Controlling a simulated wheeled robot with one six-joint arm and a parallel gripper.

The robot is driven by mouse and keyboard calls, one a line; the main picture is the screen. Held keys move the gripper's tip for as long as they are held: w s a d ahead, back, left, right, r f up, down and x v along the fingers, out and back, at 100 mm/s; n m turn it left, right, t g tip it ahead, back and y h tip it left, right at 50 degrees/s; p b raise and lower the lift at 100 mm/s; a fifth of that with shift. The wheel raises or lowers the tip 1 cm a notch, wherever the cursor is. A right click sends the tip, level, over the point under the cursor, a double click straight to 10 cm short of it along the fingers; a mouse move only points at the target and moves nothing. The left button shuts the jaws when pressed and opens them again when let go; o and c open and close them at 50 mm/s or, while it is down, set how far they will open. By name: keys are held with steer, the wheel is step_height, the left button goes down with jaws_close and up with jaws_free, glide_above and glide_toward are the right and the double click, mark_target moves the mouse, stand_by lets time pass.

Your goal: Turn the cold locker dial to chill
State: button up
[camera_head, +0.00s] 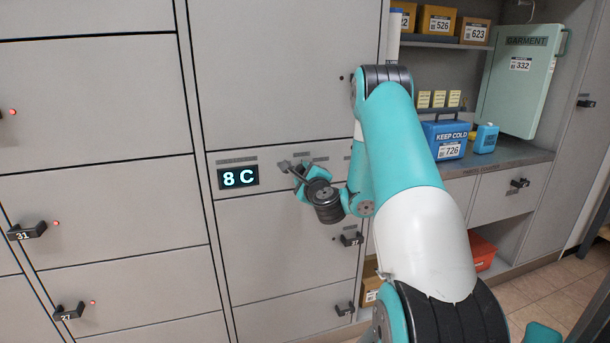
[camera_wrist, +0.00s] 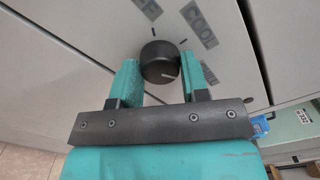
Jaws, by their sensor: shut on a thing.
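The cold locker dial (camera_wrist: 158,62) is a round black knob on a pale grey panel in the wrist view. A light line on its face lies toward the lower right of the knob. A COOL label (camera_wrist: 200,27) is printed above right of it, and another label (camera_wrist: 150,8) is partly cut off at the top. My gripper (camera_wrist: 160,72) is shut on the dial, with one teal finger on each side. In the head view my gripper (camera_head: 297,172) reaches the panel and mostly hides the dial.
Grey locker doors with black handles (camera_head: 27,231) fill the left. On the right, a counter holds a blue KEEP COLD box (camera_head: 445,140) and a blue bottle (camera_head: 485,139). Boxes (camera_head: 436,19) sit on the upper shelf.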

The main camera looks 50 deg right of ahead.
steer(key=shift+f, duration=0.1)
steer(key=o, duration=0.9)
